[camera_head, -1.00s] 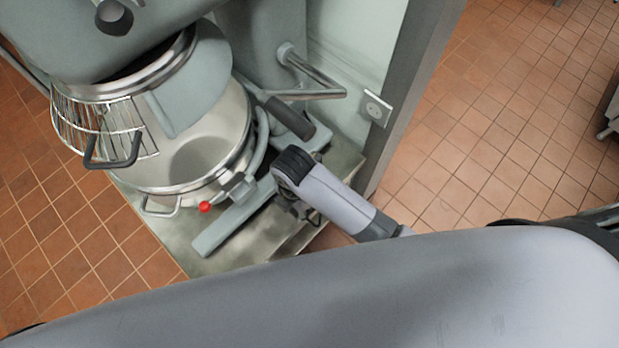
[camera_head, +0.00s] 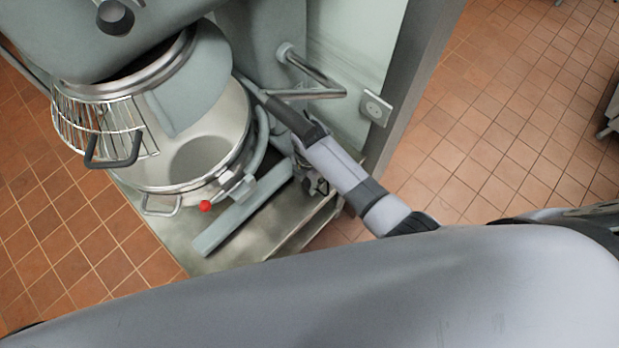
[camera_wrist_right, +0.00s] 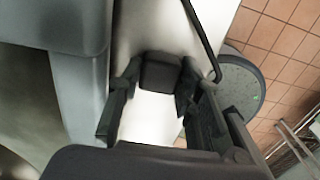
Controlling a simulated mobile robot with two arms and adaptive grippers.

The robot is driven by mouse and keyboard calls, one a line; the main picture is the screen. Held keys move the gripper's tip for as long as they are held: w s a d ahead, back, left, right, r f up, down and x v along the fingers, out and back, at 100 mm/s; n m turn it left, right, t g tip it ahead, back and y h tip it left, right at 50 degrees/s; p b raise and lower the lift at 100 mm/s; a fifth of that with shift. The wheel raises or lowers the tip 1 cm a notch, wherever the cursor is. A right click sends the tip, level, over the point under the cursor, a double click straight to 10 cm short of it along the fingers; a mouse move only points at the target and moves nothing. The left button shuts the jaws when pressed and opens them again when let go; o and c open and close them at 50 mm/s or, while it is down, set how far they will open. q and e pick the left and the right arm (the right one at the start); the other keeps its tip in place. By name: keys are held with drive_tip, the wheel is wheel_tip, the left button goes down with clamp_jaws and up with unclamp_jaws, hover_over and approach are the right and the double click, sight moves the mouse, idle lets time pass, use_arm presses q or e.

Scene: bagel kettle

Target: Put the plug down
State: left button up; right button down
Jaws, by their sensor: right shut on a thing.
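In the right wrist view, my right gripper (camera_wrist_right: 159,92) is shut on a dark blocky plug (camera_wrist_right: 160,71), which sits between its two fingertips. A pale, bright surface lies behind the plug; I cannot tell whether the plug touches it. In the head view, my right gripper (camera_head: 316,181) is partly hidden under my grey forearm, low beside the mixer's base, and the plug cannot be made out there. My left gripper is not in view.
The mixer with its steel bowl (camera_head: 205,150) and wire guard (camera_head: 95,125) stands at the left. A wall socket (camera_head: 376,107) is on the wall end. A thin dark line (camera_wrist_right: 205,40) crosses the wrist view. Tiled floor (camera_head: 480,130) is open at the right.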

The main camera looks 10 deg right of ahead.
drive_tip(key=shift+w, duration=0.15)
drive_tip(key=shift+f, duration=0.1)
drive_tip(key=shift+f, duration=0.25)
drive_tip(key=c, duration=1.1)
unclamp_jaws()
drive_tip(key=shift+r+p, duration=0.4)
drive_tip(key=shift+r, duration=3.65)
